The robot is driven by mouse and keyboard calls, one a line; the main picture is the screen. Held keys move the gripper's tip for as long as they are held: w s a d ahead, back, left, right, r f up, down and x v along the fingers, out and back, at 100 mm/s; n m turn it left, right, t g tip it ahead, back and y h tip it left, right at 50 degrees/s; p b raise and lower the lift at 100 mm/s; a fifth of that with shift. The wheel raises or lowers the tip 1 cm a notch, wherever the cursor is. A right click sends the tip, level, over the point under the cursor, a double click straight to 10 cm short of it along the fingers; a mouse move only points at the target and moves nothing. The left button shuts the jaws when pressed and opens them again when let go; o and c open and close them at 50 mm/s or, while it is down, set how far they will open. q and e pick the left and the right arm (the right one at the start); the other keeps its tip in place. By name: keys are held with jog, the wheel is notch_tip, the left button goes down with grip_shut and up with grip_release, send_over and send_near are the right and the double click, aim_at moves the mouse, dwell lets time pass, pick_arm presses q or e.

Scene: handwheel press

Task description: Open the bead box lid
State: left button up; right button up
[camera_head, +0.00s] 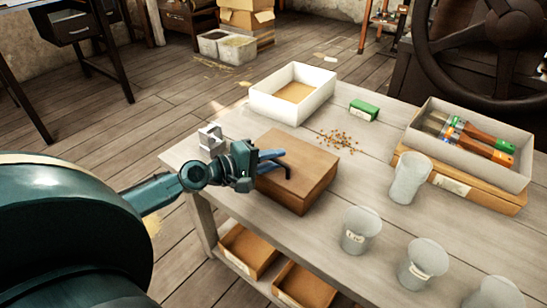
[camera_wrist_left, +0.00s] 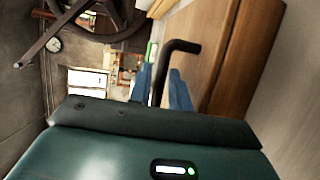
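The bead box (camera_head: 303,172) is a brown wooden box near the table's left edge. Its flat lid looks closed. In the left wrist view its wooden surface (camera_wrist_left: 205,45) fills the upper right, with a dark bent handle (camera_wrist_left: 183,45) in front of it. My left gripper (camera_head: 278,162) is at the box's left side. Its blue fingers are apart, and in the left wrist view (camera_wrist_left: 163,88) the handle's straight part lies between them. I cannot tell whether they touch it. My right gripper is not in view.
Scattered beads (camera_head: 338,140) lie behind the box, near a white tray (camera_head: 292,94) and a green packet (camera_head: 364,110). A small metal block (camera_head: 211,138) sits by the left edge. Metal cups (camera_head: 361,230) and a brush tray (camera_head: 470,142) are to the right.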

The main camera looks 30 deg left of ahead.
pick_arm(q)
grip_shut()
dwell(0.4)
